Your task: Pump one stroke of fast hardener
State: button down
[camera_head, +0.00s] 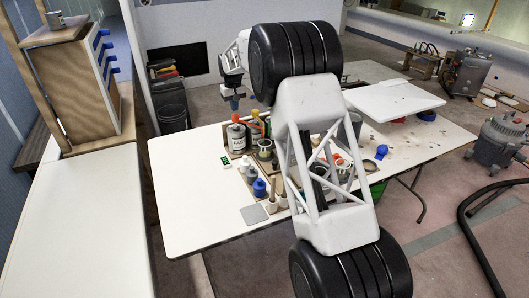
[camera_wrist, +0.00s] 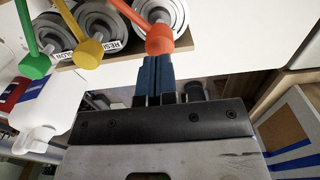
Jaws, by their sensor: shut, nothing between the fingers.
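Three dispensers with pump heads stand in a row: the red-orange pump head (camera_wrist: 160,40), the yellow pump head (camera_wrist: 88,53) and the green pump head (camera_wrist: 35,65). Labels by the yellow and green ones are partly readable; no label shows for the red-orange one, so I cannot confirm which is fast hardener. In the head view the red-topped container (camera_head: 236,139) is nearest my gripper (camera_head: 235,104). In the wrist view my gripper (camera_wrist: 157,70) is shut and empty, its blue fingertips right at the red-orange head; I cannot tell whether they touch.
The white table (camera_head: 195,185) is clear at its left. A small green-display device (camera_head: 225,160), a blue bottle (camera_head: 259,187) and several cups and cans crowd around the dispensers. A white bottle (camera_wrist: 45,110) is beside the row. A white board (camera_head: 395,98) lies at the back right.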

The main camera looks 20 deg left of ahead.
aim_at(235, 115)
jog(key=shift+f, duration=2.5)
jog(key=shift+r, duration=2.5)
jog(key=shift+r, duration=0.15)
jog(key=shift+r, duration=1.3)
